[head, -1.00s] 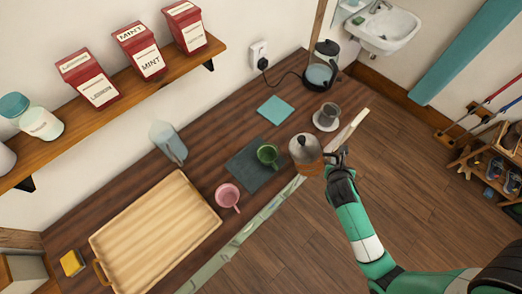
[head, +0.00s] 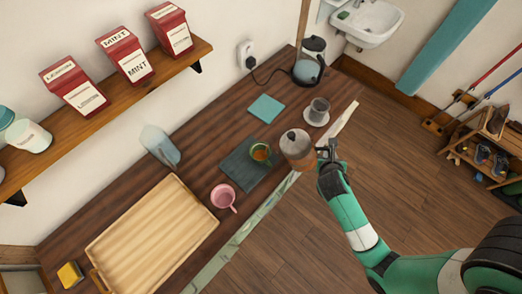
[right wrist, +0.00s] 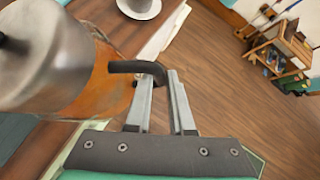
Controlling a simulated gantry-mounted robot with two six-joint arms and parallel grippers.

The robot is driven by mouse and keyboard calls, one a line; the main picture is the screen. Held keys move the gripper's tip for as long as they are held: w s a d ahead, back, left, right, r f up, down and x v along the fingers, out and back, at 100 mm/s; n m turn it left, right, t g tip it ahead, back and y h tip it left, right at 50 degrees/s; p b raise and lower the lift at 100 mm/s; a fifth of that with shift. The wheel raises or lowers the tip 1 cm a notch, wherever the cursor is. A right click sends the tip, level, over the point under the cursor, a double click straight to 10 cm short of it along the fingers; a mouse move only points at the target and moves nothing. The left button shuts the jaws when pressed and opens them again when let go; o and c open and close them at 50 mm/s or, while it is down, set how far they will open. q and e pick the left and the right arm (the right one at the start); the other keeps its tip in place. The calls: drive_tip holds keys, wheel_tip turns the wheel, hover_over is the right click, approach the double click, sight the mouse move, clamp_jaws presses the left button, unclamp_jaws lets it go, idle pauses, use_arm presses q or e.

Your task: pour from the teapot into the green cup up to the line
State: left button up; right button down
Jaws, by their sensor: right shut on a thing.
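The teapot (head: 299,152) has a steel lid and an amber-brown body. It is held at the counter's front edge, just right of the green cup, and looks tilted toward it. My right gripper (head: 326,150) is shut on its dark handle (right wrist: 140,67); the teapot (right wrist: 45,65) fills the left of the right wrist view. The green cup (head: 260,153) stands upright on a dark slate mat (head: 240,172), with brownish liquid inside. The line and any stream from the spout cannot be made out. My left gripper is not in view.
A pink cup (head: 223,196) stands left of the mat. A grey cup on a saucer (head: 316,118), a teal square (head: 266,108) and a kettle (head: 308,66) are behind. A wooden tray (head: 150,235) fills the counter's left. A clear bottle (head: 160,145) is near the wall.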

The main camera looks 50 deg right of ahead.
drive_tip(key=shift+w+r, duration=0.3)
drive_tip(key=shift+r, duration=0.2)
drive_tip(key=shift+a+f, duration=0.1)
drive_tip(key=shift+f, duration=0.15)
drive_tip(key=shift+s+f, duration=0.15)
drive_tip(key=shift+r, duration=0.45)
drive_tip(key=shift+f, duration=0.2)
drive_tip(key=shift+r, duration=0.15)
